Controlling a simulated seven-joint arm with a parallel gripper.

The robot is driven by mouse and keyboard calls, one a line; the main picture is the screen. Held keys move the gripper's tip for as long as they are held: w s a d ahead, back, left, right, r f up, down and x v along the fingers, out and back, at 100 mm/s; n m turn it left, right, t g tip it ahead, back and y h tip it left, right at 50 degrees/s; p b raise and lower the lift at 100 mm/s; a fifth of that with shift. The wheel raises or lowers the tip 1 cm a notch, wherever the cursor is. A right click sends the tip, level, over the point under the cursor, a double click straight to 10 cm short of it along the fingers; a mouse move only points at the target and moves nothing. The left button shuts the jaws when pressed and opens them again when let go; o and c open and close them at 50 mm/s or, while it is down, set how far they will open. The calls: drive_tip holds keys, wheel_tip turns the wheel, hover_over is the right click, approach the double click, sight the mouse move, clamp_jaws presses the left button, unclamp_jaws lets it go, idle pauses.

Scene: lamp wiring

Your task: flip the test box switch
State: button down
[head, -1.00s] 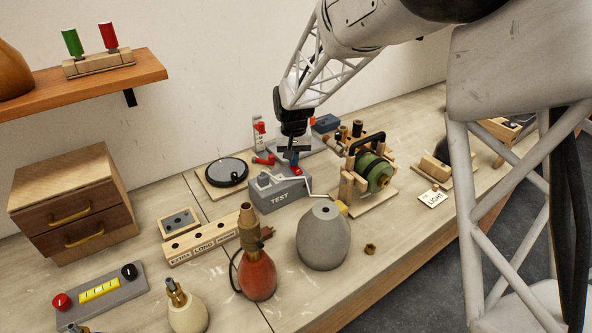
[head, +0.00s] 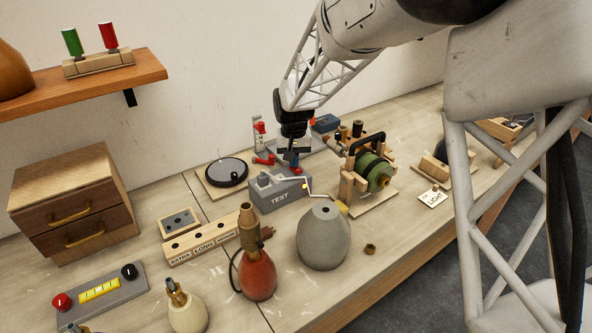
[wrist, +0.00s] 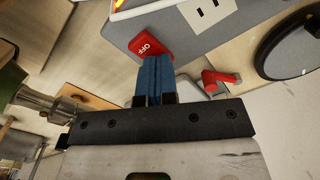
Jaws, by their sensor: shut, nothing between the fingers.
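The grey test box (head: 283,197), marked TEST, stands on the bench. A small yellow spot (head: 304,186) shows on its right end, and a yellow-orange patch also shows at the top edge of the wrist view. In the wrist view a red switch (wrist: 150,43) with the word OFF sits at the box's edge. My gripper (head: 291,160) is just behind and above the box. Its blue fingers (wrist: 153,60) are shut and empty, with their tips right at the red switch; I cannot tell whether they touch it.
A winder (head: 368,170) with a green coil stands right of the box, its crank reaching towards the box. A grey lamp base (head: 324,240) and a red one (head: 257,273) stand in front. A round black disc (head: 226,172) lies to the left.

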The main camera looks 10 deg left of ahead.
drive_tip(key=shift+r, duration=3.4)
drive_tip(key=shift+s+d+r, duration=0.25)
drive_tip(key=shift+d+r, duration=0.1)
drive_tip(key=shift+d, duration=0.15)
drive_tip(key=s+d+r+m, duration=0.1)
drive_tip(key=s+d+r, duration=0.2)
drive_tip(key=s+d, duration=0.3)
drive_tip(key=s+d+r+t, duration=0.1)
drive_tip(key=s+d+r, duration=0.2)
drive_tip(key=s+d, duration=0.35)
drive_tip(key=s+d+r+m, duration=0.1)
drive_tip(key=s+d+r, duration=0.3)
drive_tip(key=d, duration=0.5)
drive_tip(key=s+d, duration=0.4)
drive_tip(key=s, duration=0.3)
drive_tip(key=s+d+f+t, duration=0.1)
drive_tip(key=s+d, duration=0.2)
drive_tip(key=s, duration=0.4)
drive_tip(key=s+d+f+m, duration=0.1)
drive_tip(key=s+d, duration=0.3)
drive_tip(key=s, duration=0.3)
drive_tip(key=shift+s+d+f+t, duration=0.15)
drive_tip(key=shift+d+f+t, duration=0.05)
drive_tip(key=shift+d+t, duration=0.1)
drive_tip(key=c, duration=1.8)
unclamp_jaws()
drive_tip(key=shift+c, duration=0.2)
